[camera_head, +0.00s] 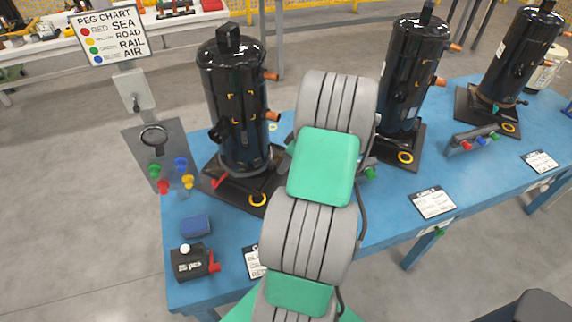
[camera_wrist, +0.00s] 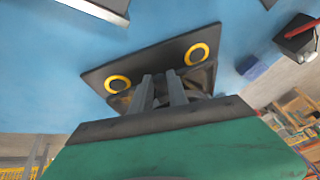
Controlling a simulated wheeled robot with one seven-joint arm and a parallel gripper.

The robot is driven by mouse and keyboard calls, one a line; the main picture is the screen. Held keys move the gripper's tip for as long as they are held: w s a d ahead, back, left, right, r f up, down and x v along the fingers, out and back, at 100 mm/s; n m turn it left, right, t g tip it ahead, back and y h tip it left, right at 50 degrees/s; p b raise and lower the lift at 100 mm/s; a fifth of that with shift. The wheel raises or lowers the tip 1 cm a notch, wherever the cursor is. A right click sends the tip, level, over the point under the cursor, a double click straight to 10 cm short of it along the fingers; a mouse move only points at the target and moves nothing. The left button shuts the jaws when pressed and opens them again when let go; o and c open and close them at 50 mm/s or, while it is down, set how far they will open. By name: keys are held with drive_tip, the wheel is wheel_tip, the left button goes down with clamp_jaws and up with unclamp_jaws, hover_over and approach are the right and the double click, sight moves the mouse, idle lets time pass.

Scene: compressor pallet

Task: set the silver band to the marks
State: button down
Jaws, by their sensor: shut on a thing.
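The left black compressor (camera_head: 232,115) stands upright on a dark base plate, with yellow corner marks (camera_head: 233,99) on its body. A greyish ring low around its foot looks like the silver band (camera_head: 240,172); it sits well below those marks. In the wrist view, my gripper (camera_wrist: 163,90) reaches over the base plate (camera_wrist: 150,68) between two yellow rings. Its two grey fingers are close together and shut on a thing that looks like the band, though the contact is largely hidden.
Two more black compressors (camera_head: 407,75) (camera_head: 515,55) stand along the blue table (camera_head: 390,215). A blue block (camera_head: 195,226) and a black box with a red lever (camera_head: 192,263) lie front left. A panel with coloured pegs (camera_head: 160,150) and a peg chart (camera_head: 110,32) stand left.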

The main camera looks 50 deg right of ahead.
idle(0.5)
wheel_tip(320, 180, up, 4)
drive_tip(key=shift+p, duration=0.85)
drive_tip(key=c, duration=1.3)
unclamp_jaws()
drive_tip(key=v, duration=0.7)
drive_tip(key=shift+s+d+r, duration=0.1)
drive_tip(key=shift+r, duration=0.2)
